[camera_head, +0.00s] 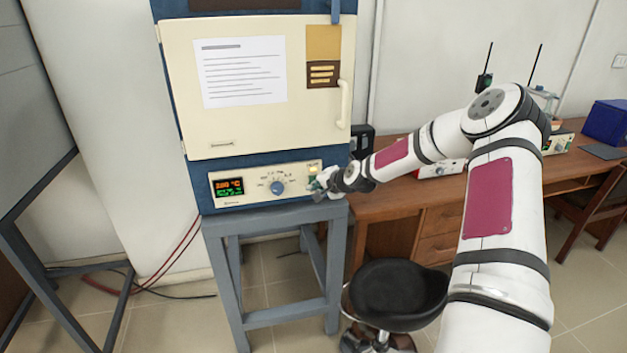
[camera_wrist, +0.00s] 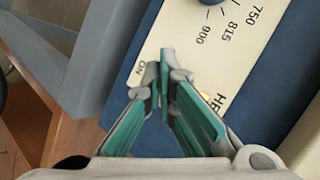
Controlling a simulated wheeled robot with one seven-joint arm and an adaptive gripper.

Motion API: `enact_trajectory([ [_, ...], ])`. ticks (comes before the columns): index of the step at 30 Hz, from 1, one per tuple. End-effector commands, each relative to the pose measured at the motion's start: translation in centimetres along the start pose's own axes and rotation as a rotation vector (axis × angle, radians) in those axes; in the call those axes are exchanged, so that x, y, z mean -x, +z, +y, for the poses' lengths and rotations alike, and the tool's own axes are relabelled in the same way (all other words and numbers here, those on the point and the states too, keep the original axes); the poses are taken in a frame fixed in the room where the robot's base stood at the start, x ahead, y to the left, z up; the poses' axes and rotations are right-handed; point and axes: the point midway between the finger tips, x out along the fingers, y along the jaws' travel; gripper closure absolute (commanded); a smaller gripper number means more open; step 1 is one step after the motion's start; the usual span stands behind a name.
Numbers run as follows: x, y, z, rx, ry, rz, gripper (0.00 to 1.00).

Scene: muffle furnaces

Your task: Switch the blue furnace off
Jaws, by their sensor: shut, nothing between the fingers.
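The blue furnace (camera_head: 262,165) with a cream door stands on a grey-blue stand. Its cream control panel (camera_head: 255,183) has a lit display (camera_head: 229,187) with orange and green digits, and a blue knob (camera_head: 277,187). My gripper (camera_head: 316,186) is at the panel's right end. In the wrist view my gripper (camera_wrist: 166,75) has its teal-padded fingers shut and empty, with the tips over the panel near the printed "ON". A small yellowish lit spot (camera_wrist: 207,97) shows beside the right finger. The switch itself is hidden by the fingers, and I cannot tell whether they touch it.
A black stool (camera_head: 398,290) stands to the right of the grey-blue stand (camera_head: 270,217). A wooden desk (camera_head: 400,205) with instruments is behind my arm. Another grey frame (camera_head: 40,250) stands at the left. Floor tiles between the frames are partly clear, with cables along the wall.

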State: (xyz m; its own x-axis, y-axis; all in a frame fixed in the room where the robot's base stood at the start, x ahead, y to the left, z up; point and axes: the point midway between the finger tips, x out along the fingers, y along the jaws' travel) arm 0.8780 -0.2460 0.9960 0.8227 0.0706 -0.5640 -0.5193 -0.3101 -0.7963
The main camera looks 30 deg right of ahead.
Motion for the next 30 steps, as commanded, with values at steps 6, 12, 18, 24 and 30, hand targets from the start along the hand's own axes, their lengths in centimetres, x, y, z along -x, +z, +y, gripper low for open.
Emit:
enact_trajectory([
  [6,-0.52,-0.28,-0.35,0.000,0.000,-0.001,1.00],
  [12,-0.55,-0.37,-0.43,0.000,0.000,-0.001,1.00],
  [18,-0.56,-0.39,-0.44,0.000,0.000,0.000,1.00],
  [24,-0.69,-0.49,-0.53,0.000,0.000,0.000,1.00],
  [30,-0.84,-0.62,-0.66,0.000,-0.001,0.001,1.00],
])
